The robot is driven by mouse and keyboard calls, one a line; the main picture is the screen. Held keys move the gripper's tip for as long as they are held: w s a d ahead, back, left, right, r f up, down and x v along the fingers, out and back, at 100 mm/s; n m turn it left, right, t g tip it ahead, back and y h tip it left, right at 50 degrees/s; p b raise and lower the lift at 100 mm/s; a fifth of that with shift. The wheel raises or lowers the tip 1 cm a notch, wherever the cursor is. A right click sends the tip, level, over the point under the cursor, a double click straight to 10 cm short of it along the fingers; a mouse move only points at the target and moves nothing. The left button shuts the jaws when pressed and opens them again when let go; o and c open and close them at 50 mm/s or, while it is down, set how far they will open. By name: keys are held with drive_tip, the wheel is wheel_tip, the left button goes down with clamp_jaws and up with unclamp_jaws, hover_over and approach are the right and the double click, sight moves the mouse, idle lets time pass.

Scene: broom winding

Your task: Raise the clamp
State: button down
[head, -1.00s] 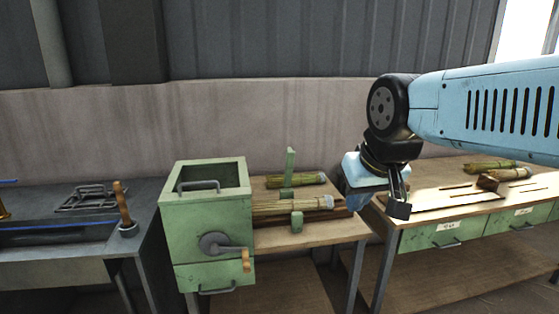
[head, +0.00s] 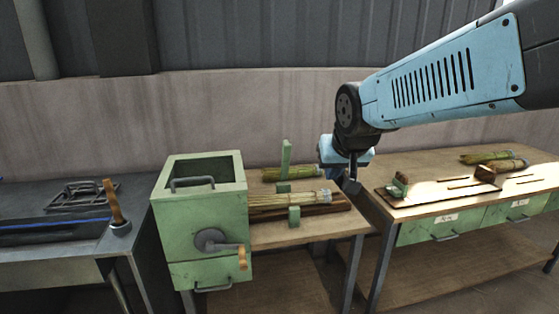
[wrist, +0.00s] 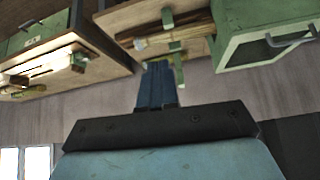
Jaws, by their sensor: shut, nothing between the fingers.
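A straw broom bundle (head: 285,199) lies on the wooden bench beside the green box, its bound end toward my gripper. A green upright bar (head: 286,158) stands behind it and a green block (head: 294,217) sits in front; these look like parts of the clamp. Similar green parts show near the top of the wrist view (wrist: 168,18), around the bundle. My gripper (head: 350,187) is shut and empty, just right of the bundle's bound end in the head view. In the wrist view its closed fingers (wrist: 157,70) point toward the bench, apart from the bundle.
The green box (head: 208,225) with a crank (head: 225,243) stands left of the bundle. A second wooden bench (head: 470,195) with green drawers, a small green fixture (head: 398,185) and more bundles (head: 493,160) is at right. A dark metal table (head: 60,225) is at left.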

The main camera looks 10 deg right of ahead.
drive_tip(key=w+f+m+t, duration=0.2)
drive_tip(key=w+f, duration=0.2)
drive_tip(key=w, duration=0.8)
drive_tip(key=m+t, duration=1.2)
drive_tip(key=m, duration=0.3)
approach(288, 153)
drive_tip(key=shift+y, duration=0.3)
drive_tip(key=x, duration=0.7)
drive_tip(key=shift+d+f, duration=0.15)
